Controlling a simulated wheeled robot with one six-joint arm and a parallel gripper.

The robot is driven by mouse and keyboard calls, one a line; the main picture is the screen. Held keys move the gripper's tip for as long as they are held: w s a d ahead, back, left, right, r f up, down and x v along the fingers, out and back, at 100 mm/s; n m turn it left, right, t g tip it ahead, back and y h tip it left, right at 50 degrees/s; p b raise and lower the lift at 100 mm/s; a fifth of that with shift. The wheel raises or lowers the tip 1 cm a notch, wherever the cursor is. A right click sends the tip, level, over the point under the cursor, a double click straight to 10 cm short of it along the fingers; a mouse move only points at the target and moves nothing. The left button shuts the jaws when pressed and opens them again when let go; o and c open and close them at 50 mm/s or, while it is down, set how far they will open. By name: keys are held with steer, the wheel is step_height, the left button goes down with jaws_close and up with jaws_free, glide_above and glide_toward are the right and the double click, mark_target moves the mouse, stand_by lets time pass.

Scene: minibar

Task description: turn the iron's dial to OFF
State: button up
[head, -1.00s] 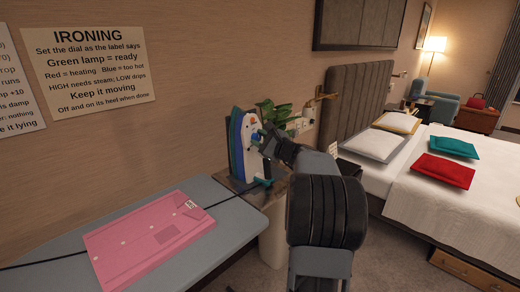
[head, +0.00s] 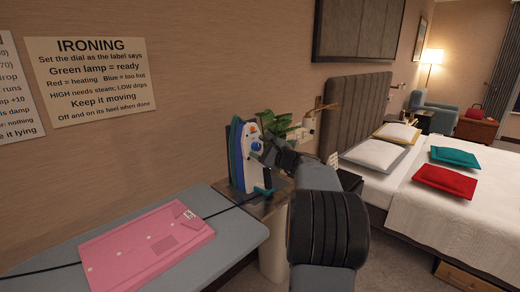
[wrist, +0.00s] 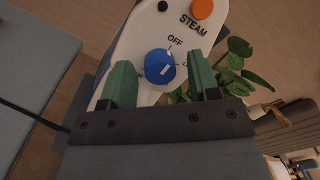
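The dial also shows in the head view (head: 256,146). My gripper (wrist: 162,74) is open, with one green finger on each side of the dial and a visible gap to each. Whether the fingertips reach past the dial's front is unclear. Other dial labels are partly hidden by the fingers.
An orange knob (wrist: 202,8) marked STEAM sits above the dial. A leafy plant (head: 272,123) stands close behind the iron. The bed (head: 445,205) is at right.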

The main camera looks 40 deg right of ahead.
steer(key=s+d, duration=0.2)
steer(key=s, duration=1.1)
steer(key=shift+s+d+f+b, duration=0.2)
steer(key=shift+s+d+b, duration=0.1)
steer(key=shift+b, duration=0.05)
